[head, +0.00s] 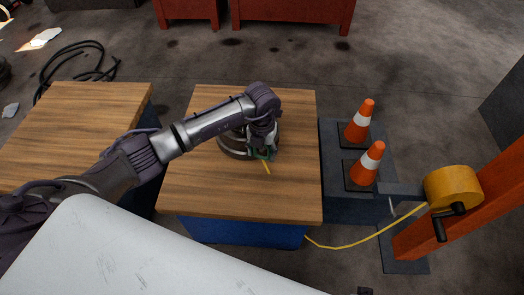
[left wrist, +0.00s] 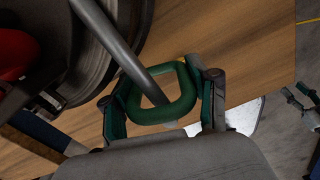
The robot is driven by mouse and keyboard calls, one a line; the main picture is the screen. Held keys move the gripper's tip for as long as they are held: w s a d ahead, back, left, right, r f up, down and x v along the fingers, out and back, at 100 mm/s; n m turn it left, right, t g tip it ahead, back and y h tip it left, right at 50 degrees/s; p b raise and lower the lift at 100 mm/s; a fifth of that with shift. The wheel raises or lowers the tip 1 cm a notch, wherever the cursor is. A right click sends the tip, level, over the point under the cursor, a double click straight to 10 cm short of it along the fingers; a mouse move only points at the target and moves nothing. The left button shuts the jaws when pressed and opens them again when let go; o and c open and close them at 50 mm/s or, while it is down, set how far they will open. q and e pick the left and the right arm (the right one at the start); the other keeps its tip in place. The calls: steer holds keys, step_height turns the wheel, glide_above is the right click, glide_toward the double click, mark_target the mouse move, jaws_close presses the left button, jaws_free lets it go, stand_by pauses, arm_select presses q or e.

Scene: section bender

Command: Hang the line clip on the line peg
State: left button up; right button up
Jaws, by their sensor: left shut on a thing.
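My left gripper (head: 263,153) is over the wooden table top and shut on the green line clip (head: 266,157). In the left wrist view the line clip (left wrist: 188,88) is a rounded green loop between the two fingers of my left gripper (left wrist: 163,106). A grey rod (left wrist: 112,42), which may be the line peg, slants down to the loop and shows in its opening. I cannot tell whether it passes through the loop or lies behind it. A yellow line (head: 267,169) shows just below the clip. What may be my right gripper (left wrist: 303,103) shows small at the right edge.
A dark round device (head: 232,147) stands on the wooden table (head: 200,190), partly hidden by my gripper. The yellow line sags past the table's front edge to a yellow reel (head: 452,186) on an orange post (head: 480,210). Two cones (head: 360,118) (head: 368,164) stand right of the table.

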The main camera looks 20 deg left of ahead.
arm_select(q)
steer(key=o, duration=1.3)
